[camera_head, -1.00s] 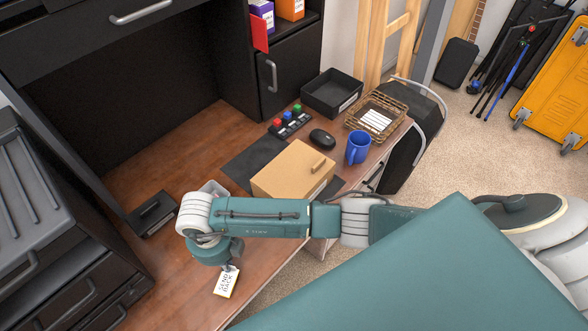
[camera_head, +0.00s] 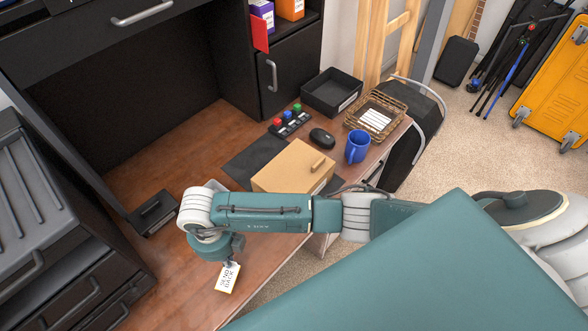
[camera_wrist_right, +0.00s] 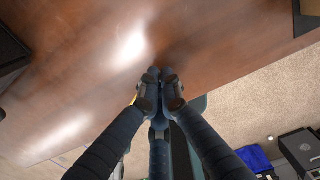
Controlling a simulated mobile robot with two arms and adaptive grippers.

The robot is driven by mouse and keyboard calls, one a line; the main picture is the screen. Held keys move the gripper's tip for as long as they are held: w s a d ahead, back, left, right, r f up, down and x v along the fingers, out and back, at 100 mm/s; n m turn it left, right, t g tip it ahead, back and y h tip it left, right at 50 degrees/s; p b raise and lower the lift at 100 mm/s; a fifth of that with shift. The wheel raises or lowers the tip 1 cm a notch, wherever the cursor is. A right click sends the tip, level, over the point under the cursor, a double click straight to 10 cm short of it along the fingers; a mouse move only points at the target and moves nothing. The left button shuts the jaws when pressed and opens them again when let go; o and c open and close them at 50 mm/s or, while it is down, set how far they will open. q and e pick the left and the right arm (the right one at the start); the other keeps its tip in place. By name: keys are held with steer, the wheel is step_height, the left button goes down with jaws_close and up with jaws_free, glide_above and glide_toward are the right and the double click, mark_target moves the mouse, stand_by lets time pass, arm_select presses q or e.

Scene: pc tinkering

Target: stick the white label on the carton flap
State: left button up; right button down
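The tan carton (camera_head: 288,165) stands on the desk beyond my right arm, its near side partly hidden by the arm. A small brown piece lies on its top. My right gripper (camera_head: 232,264) is over the desk's front edge, left of and nearer than the carton. It is shut on the white label (camera_head: 227,280), which carries dark printed words and a yellow edge and hangs below the fingertips. In the right wrist view the fingertips (camera_wrist_right: 159,76) are together; the label is almost wholly hidden there. My left gripper is not in view.
On the desk (camera_head: 178,262) beyond the carton are a dark mat (camera_head: 248,160), a button block (camera_head: 290,124), a mouse (camera_head: 322,138), a blue mug (camera_head: 358,148), a wire basket (camera_head: 397,103) and a black tray (camera_head: 331,92). A black holder (camera_head: 153,212) sits left. The desk's left middle is clear.

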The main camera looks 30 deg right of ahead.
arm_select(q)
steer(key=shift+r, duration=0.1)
arm_select(e)
steer(key=shift+r, duration=0.1)
steer(key=shift+r+p, duration=1.95)
steer(key=shift+r, duration=0.5)
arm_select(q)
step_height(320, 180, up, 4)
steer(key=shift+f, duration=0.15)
